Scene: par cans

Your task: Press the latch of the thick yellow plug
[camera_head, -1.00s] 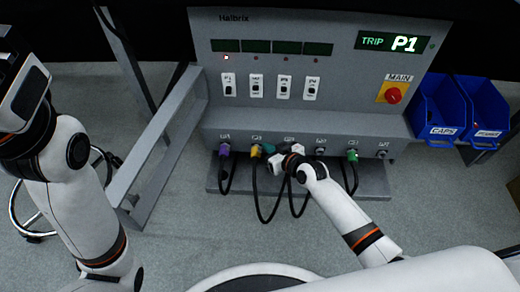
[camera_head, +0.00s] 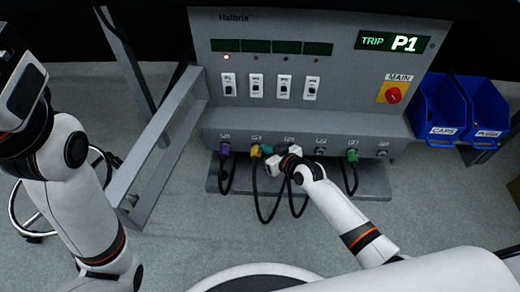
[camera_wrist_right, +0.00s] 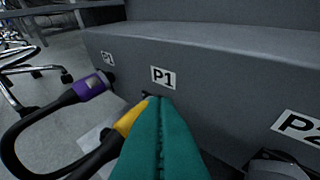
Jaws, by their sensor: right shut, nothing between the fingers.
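The yellow plug (camera_head: 256,151) sits at the P1 position on the grey panel's lower face, with a black cable hanging from it. It also shows in the right wrist view (camera_wrist_right: 129,120), below the P1 label and partly hidden behind my fingers. My right gripper (camera_head: 267,149) has teal fingers, just right of the yellow plug in the head view. In the wrist view its fingers (camera_wrist_right: 160,105) are shut together with nothing between them, overlapping the plug. I cannot tell whether they touch it. The latch is hidden. My left arm is at the left; its gripper is not in view.
A purple plug (camera_head: 224,150) is left of the yellow one, and a green plug (camera_head: 352,155) is farther right. Black cables loop below. The panel display (camera_head: 393,43) reads TRIP P1. Blue bins (camera_head: 440,112) stand at the right.

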